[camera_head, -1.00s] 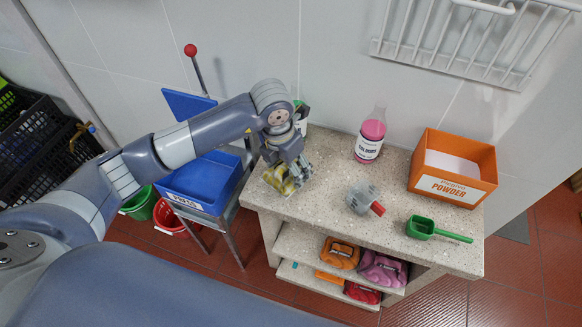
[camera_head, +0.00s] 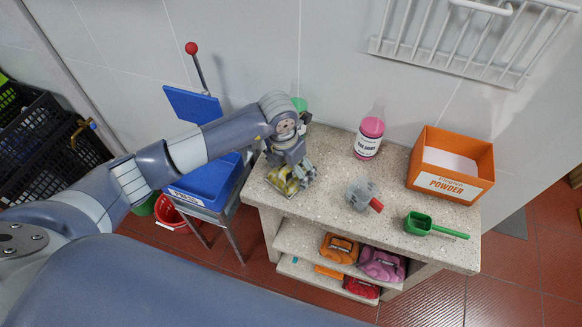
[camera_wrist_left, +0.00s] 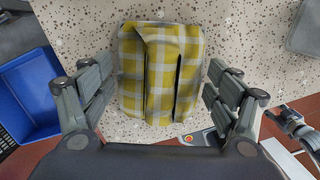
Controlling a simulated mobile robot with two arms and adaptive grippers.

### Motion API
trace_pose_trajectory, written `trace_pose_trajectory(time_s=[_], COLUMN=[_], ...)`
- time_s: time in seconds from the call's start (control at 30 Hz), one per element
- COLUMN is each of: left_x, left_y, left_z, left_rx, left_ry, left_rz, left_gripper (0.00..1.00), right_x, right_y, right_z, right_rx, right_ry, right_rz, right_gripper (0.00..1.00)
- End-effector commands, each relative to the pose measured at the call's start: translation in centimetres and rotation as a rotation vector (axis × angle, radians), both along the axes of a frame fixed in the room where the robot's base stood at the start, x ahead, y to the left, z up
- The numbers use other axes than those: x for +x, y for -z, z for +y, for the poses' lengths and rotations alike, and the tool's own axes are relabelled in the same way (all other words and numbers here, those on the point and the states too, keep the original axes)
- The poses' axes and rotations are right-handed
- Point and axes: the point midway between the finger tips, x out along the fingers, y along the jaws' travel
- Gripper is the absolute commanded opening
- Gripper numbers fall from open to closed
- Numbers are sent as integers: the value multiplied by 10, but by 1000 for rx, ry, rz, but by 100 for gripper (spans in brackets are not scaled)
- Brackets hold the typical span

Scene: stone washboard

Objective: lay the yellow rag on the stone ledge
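The yellow-and-white checked rag (camera_head: 283,183) lies folded on the left end of the speckled stone ledge (camera_head: 325,160). In the left wrist view the rag (camera_wrist_left: 160,72) rests flat on the stone (camera_wrist_left: 95,25), with dark fold lines along it. My left gripper (camera_head: 290,178) is low over the rag in the head view and partly hides it. In the left wrist view the gripper (camera_wrist_left: 160,92) is open, one finger on each side of the rag, with gaps between fingers and cloth.
On the ledge stand a pink bottle (camera_head: 369,138), an orange powder box (camera_head: 451,185), a green scoop (camera_head: 418,225) and a grey thing with a red end (camera_head: 360,195). A blue tray (camera_head: 205,182) is left of the ledge. Coloured items (camera_head: 340,248) fill the shelves below.

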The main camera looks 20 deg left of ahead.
Motion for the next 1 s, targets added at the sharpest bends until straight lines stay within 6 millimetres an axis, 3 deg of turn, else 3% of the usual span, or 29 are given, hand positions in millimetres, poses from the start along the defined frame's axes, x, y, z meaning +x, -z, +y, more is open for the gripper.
trace_pose_trajectory(time_s=[0.47,1.0], left_x=[0,-13], left_y=[-7,-107], left_z=[0,7], left_rx=[-1,-1], left_ry=[0,-1], left_rz=[-2,-4], left_gripper=[89,89], right_x=[0,0], right_y=[-3,13], right_z=[0,0], right_rx=[0,0], right_ry=[0,0], right_rz=[0,0], right_gripper=[40,40])
